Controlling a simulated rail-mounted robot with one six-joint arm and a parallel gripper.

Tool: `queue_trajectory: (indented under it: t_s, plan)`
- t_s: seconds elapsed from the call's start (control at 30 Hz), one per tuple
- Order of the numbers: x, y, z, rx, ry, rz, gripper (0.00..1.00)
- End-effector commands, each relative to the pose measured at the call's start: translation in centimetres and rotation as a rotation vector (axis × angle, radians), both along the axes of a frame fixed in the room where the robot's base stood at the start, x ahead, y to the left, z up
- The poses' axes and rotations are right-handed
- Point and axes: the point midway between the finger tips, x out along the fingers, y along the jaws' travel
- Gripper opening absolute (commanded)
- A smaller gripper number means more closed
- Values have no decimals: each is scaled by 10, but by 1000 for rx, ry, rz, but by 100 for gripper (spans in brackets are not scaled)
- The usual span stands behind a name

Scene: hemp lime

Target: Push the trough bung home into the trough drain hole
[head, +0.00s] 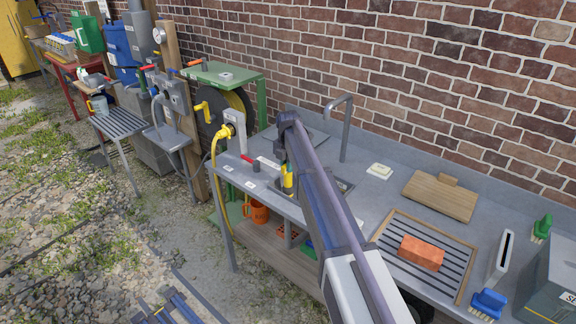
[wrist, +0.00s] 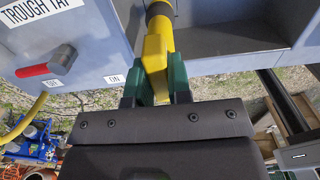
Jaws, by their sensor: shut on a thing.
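The yellow trough bung (wrist: 155,48) has a dark ring near its far end at the top of the wrist view. My gripper (wrist: 161,78) is shut on its flat yellow handle, with green finger pads on both sides. The trough's inner walls also show in the wrist view (wrist: 225,40). The drain hole is hidden, so I cannot tell whether the bung is in it or above it.
A red-handled trough tap (wrist: 50,62) is beside the trough. A bent grey pipe (head: 341,125) stands behind it. A soap dish (head: 379,170), a wooden board (head: 440,196), and a slatted rack (head: 389,240) with an orange brick (head: 421,252) lie to the right.

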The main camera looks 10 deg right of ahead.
Motion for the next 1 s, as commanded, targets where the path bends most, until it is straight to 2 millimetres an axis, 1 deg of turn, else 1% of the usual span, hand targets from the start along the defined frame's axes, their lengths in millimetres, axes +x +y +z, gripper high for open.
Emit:
queue_trajectory:
  t_s: [0.53, 1.0]
  plan:
    - [0, 0, 0, 0, 0, 0, 0]
    - [0, 0, -12, 0, 0, 0, 0]
